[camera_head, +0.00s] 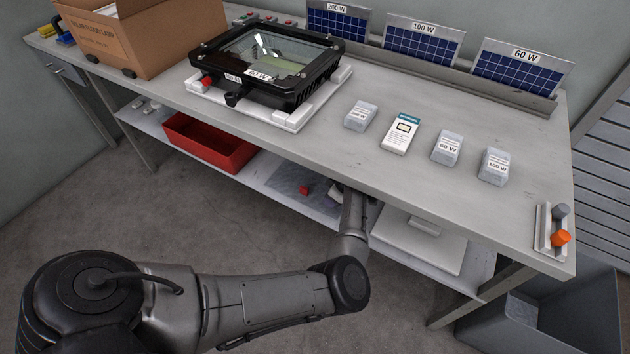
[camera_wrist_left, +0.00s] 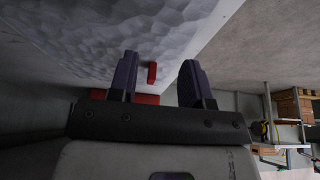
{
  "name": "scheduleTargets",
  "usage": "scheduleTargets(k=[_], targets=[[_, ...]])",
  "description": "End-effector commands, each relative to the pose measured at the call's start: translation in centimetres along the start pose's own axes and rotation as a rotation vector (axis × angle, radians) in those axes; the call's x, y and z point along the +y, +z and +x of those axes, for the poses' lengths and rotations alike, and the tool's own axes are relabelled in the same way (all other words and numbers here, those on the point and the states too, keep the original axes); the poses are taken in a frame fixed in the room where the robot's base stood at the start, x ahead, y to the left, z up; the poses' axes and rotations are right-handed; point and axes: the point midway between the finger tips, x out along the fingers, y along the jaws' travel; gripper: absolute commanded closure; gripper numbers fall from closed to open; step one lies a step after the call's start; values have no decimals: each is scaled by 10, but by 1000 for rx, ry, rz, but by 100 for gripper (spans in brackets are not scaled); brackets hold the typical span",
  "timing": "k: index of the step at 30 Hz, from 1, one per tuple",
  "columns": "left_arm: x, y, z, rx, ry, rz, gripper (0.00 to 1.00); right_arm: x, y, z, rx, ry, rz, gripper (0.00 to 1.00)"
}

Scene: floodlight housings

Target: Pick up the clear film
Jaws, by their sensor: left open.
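The clear film (camera_head: 288,181) lies on the lower shelf under the bench, a translucent dimpled sheet with a small red tab (camera_head: 304,190). In the left wrist view the film (camera_wrist_left: 150,30) fills the upper left, and its red tab (camera_wrist_left: 152,72) shows between the finger tips. My left gripper (camera_wrist_left: 158,68) is open and empty, with one finger on each side of the tab in that picture. Whether the fingers touch the film cannot be told. In the head view my left arm reaches under the bench, and the bench edge hides most of the gripper. My right gripper is not in view.
A red bin (camera_head: 208,146) stands left of the film on the lower shelf (camera_head: 262,190); a white panel (camera_head: 425,243) lies to the right. The bench top (camera_head: 300,150) overhangs the shelf, carrying a floodlight housing (camera_head: 262,65), small boxes and a cardboard carton (camera_head: 150,35).

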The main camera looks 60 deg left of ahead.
Motion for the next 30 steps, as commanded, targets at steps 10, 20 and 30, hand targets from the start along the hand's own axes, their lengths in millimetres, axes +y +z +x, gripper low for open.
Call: scheduleTargets(k=[10,20,30], targets=[[0,-43,20,1,2,-2,55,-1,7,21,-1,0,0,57],[0,-65,31,2,1,-4,55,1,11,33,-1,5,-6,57],[0,-92,61,1,2,1,55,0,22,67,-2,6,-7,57]])
